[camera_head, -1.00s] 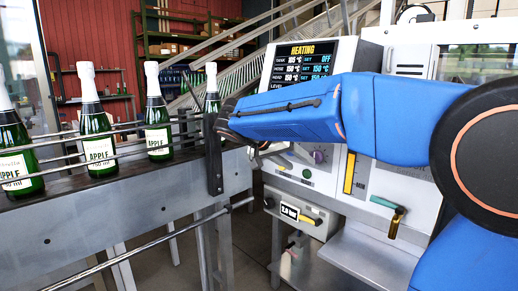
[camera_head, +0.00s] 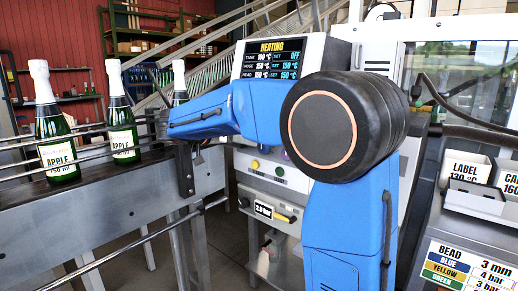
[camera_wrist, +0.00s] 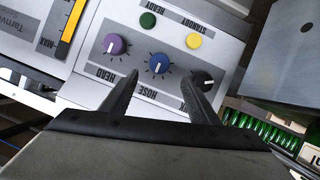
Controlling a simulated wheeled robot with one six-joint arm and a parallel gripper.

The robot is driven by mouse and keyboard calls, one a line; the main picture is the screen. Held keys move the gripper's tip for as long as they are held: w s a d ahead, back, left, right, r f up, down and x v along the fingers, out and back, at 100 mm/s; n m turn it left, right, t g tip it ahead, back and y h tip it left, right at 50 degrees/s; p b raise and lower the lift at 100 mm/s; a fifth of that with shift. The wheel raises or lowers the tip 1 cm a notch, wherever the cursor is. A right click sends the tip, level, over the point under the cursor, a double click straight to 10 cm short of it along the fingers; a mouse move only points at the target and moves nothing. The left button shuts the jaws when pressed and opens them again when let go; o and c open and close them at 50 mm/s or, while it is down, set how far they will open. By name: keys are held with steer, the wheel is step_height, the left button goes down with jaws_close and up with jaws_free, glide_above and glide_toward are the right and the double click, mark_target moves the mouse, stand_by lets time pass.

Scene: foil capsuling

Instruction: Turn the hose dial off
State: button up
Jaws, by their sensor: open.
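The blue hose dial (camera_wrist: 159,63), with a white pointer mark, sits on a light panel above the word HOSE, which appears upside down in the wrist view. My gripper (camera_wrist: 160,78) is open; its two dark fingers point at the panel, one tip on each side of the dial's lower edge. I cannot tell whether they touch it. The display (camera_head: 279,58) reads HEATING, with tank set to OFF and hose and head set to 150 °C.
A purple head dial (camera_wrist: 116,44) and a black dial (camera_wrist: 203,81) flank the hose dial closely. A green button (camera_wrist: 148,20) and a yellow button (camera_wrist: 193,40) sit above. Bottles (camera_head: 56,135) stand on the railed conveyor at left. A LABEL box (camera_head: 466,168) is at right.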

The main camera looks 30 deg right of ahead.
mark_target(261, 148)
steer(key=x, duration=0.9)
steer(key=shift+d, duration=0.35)
steer(key=c, duration=1)
steer(key=shift+c, duration=0.2)
